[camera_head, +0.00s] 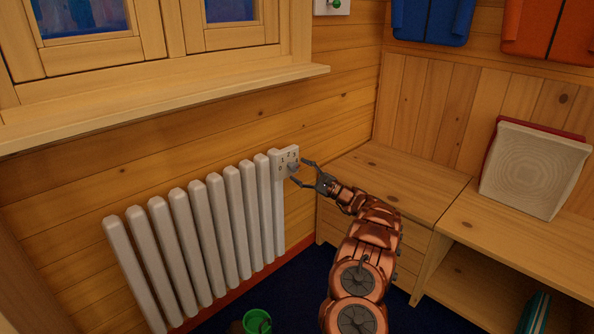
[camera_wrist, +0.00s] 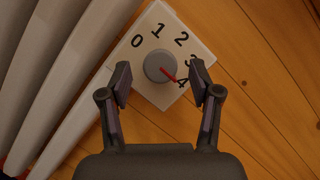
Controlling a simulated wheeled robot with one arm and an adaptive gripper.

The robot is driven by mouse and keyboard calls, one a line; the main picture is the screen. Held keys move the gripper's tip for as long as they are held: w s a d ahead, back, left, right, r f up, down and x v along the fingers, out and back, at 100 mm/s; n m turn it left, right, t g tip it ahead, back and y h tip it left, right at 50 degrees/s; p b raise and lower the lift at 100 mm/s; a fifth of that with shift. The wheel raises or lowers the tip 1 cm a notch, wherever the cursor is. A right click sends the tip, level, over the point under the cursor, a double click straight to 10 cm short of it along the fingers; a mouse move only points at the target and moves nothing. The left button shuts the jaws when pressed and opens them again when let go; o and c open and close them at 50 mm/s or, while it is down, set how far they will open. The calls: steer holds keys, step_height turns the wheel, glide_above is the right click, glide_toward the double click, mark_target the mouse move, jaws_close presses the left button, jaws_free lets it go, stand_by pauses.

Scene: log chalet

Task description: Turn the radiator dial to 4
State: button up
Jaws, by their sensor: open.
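The white dial plate (camera_head: 280,160) is at the right end of the white radiator (camera_head: 214,227). In the wrist view the plate (camera_wrist: 150,98) carries the numbers 0 to 4, with the 3 partly covered by my right finger. The round grey dial (camera_wrist: 157,62) sits at its middle, and its red pointer (camera_wrist: 169,74) points at the 4. My gripper (camera_wrist: 160,72) is open, with one finger on each side of the dial and a gap to it on both sides. In the head view my gripper (camera_head: 297,171) is in front of the plate.
A wooden bench (camera_head: 385,180) stands right of the radiator, close to my arm. A white square object (camera_head: 535,168) leans on it. A window sill (camera_head: 180,100) juts out above the radiator. A green bucket (camera_head: 257,321) stands on the dark blue floor.

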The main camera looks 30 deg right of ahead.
steer(key=v, duration=1)
steer(key=shift+d+r, duration=0.1)
steer(key=shift+d, duration=0.05)
